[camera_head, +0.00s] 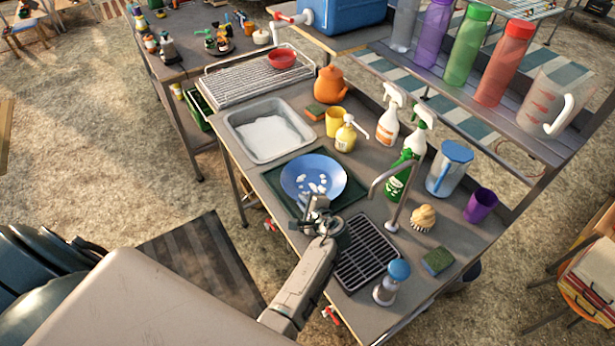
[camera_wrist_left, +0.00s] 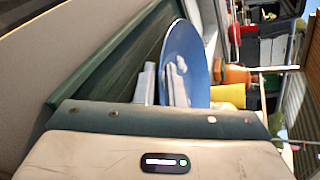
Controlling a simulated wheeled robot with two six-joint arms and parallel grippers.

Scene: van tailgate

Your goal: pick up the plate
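The blue plate (camera_head: 300,169) lies on a dark green mat (camera_head: 281,190) on the counter, with several white bits on it. My left gripper (camera_head: 318,202) is at the plate's near edge, its arm coming up from below. In the left wrist view the two pale fingers (camera_wrist_left: 160,85) are apart, with a narrow gap between them. The near rim of the plate (camera_wrist_left: 188,45) shows in or just behind that gap; I cannot tell whether the fingers touch it. The white bits also show there. My right gripper is not in view.
A sink (camera_head: 268,134) lies left of the plate. A black drain rack (camera_head: 366,252) and a blue-topped dispenser (camera_head: 391,284) are near my arm.

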